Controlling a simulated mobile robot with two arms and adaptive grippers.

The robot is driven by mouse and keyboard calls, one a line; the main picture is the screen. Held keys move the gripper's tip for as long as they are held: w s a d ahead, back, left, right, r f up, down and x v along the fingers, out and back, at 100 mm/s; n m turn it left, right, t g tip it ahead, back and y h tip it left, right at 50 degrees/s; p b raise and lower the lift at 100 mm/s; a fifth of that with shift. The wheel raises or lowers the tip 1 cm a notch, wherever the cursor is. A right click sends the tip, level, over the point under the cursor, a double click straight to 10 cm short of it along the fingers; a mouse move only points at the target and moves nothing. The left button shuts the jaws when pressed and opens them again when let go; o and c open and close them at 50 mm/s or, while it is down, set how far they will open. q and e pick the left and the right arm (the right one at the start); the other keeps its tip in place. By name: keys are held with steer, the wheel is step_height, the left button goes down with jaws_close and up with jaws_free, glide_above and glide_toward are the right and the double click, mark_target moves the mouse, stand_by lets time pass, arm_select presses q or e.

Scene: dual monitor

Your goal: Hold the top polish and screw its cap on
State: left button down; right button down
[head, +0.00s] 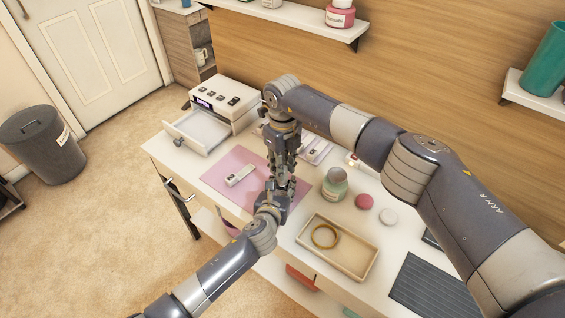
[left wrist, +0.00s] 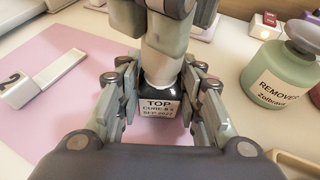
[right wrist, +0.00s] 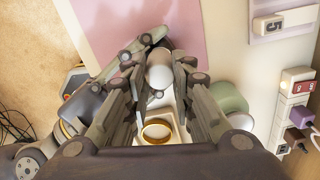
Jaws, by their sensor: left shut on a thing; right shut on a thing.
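The top polish is a small dark bottle (left wrist: 158,106) with a white label reading TOP. It stands upright between the fingers of my left gripper (left wrist: 160,112), which is shut on it. A pale white cap (right wrist: 160,70) sits between the fingers of my right gripper (right wrist: 160,88), which is shut on it from above. In the left wrist view the cap is right over the bottle's neck; I cannot tell how far it is seated. In the head view my left gripper (head: 274,198) and right gripper (head: 281,176) meet over the pink mat (head: 225,172), hiding bottle and cap.
A green remover jar (head: 334,186), a pink lid (head: 364,201) and a white lid (head: 388,217) stand to the right. A tray (head: 352,262) holds a gold ring (head: 325,236). A white numbered piece (head: 240,174) lies on the mat. An open drawer unit (head: 212,118) stands behind left.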

steer(key=shift+f, duration=0.55)
stand_by(0.4)
steer(key=m, duration=1.5)
steer(key=shift+m, duration=0.3)
steer(key=m, duration=1.8)
